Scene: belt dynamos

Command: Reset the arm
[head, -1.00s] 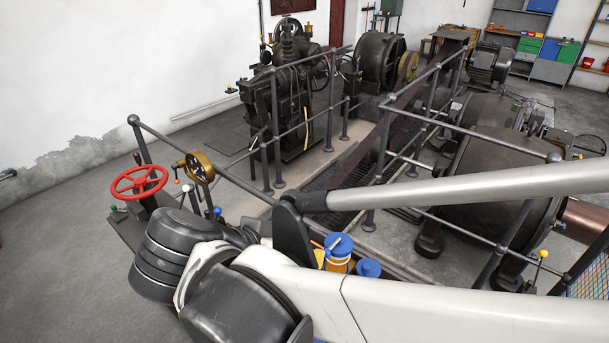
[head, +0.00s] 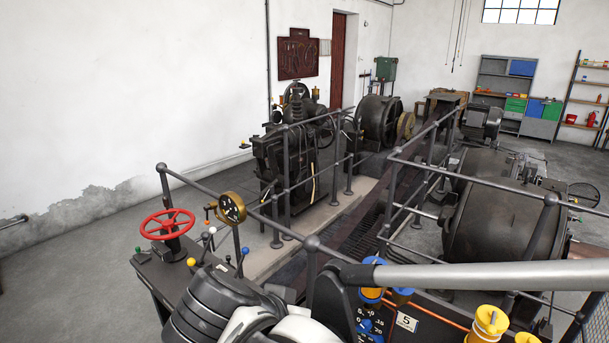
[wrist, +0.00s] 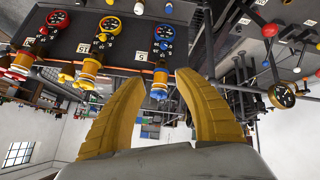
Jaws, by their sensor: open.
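My gripper (wrist: 155,105) shows in the wrist view as two yellow ribbed fingers, spread apart with nothing between them. The wrist picture looks upside down, with the floor side at the top. In the head view my arm's dark and white links fill the bottom middle and a grey bar runs to the right edge; the gripper itself is hidden there. A control panel (wrist: 185,42) with gauges and blue, yellow and red fittings lies beyond the fingertips in the wrist view. A blue-topped fitting (wrist: 160,80) appears near the fingers; I cannot tell the distance.
A red handwheel (head: 168,224) and a brass gauge (head: 231,207) stand left of my arm. Grey railings (head: 287,178) surround the dark machines (head: 290,165) behind. Yellow-capped fittings (head: 490,322) sit at lower right. Open floor (head: 60,275) lies at left.

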